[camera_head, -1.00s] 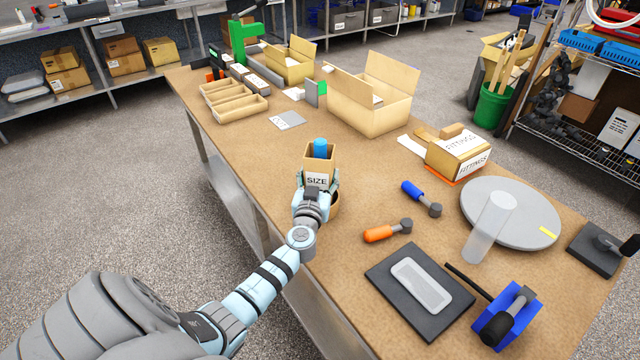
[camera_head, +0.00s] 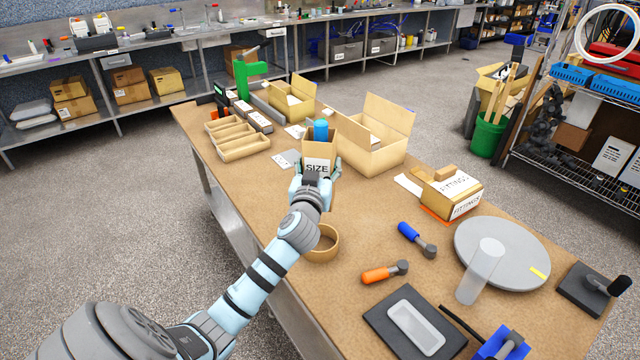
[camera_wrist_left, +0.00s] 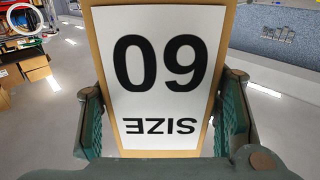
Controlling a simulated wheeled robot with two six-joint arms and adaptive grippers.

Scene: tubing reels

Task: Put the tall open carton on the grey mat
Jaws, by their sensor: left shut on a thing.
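The tall open carton (camera_head: 318,150) is tan, with a white label reading SIZE, and a blue cylinder (camera_head: 320,130) shows at its open top. My left gripper (camera_head: 318,180) is shut on the carton, one finger on each side. In the left wrist view the carton's label (camera_wrist_left: 165,75) appears upside down, reading SIZE 09, between the two green finger pads. The carton appears held up above the table. A flat light-grey mat (camera_head: 283,160) with small print lies just left of and behind the carton, partly covered by it. My right gripper is not in view.
A large open box (camera_head: 372,158) stands close behind the carton on the right. Orange (camera_head: 376,275) and blue (camera_head: 409,231) handled tools lie to the right.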

